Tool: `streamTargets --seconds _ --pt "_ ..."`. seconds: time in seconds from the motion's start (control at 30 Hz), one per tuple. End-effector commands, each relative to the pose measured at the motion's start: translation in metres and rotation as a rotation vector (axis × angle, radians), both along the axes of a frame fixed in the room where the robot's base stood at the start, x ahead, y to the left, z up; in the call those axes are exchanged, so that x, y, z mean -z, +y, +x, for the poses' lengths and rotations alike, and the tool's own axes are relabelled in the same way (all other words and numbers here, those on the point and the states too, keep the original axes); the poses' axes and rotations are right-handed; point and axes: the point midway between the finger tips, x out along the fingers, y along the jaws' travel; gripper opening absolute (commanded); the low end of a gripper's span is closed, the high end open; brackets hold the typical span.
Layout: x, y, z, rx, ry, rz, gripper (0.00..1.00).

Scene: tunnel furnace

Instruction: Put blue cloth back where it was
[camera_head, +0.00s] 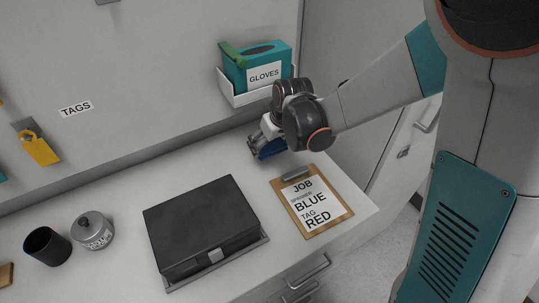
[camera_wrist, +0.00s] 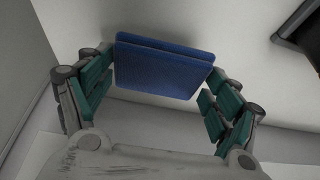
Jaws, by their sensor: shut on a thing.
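The blue cloth (camera_head: 270,150) is a folded, flat pad. In the wrist view the cloth (camera_wrist: 165,72) spans the space between the two green-padded fingers. My gripper (camera_wrist: 162,80) is shut on it, with a finger at each side. In the head view my gripper (camera_head: 264,139) is over the back right part of the bench, in front of the glove box and behind the clipboard. I cannot tell whether the cloth touches the bench top.
A clipboard (camera_head: 312,203) lies at the bench's right end. A black case (camera_head: 203,225) lies left of it. A tin (camera_head: 92,231) and a black cup (camera_head: 47,246) stand further left. A teal glove box (camera_head: 262,68) sits in a white wall holder. Bench between case and wall is clear.

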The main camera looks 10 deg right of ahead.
Motion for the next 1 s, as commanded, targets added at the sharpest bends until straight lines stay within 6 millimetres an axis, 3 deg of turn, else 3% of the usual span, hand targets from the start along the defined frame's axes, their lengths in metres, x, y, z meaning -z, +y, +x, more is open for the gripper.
streamTargets --seconds 0.27,0.5,0.93,0.97,1.0 --pt "0.021 0.0 0.0 0.0 0.0 0.0 0.57" --pt "0.053 0.001 0.002 0.0 -0.001 0.0 0.57" --pt "0.056 0.001 0.003 0.0 0.0 0.0 0.57" --pt "0.055 0.001 0.003 0.0 0.0 0.0 0.89" --pt "0.055 0.001 0.003 0.0 0.0 0.0 0.98"
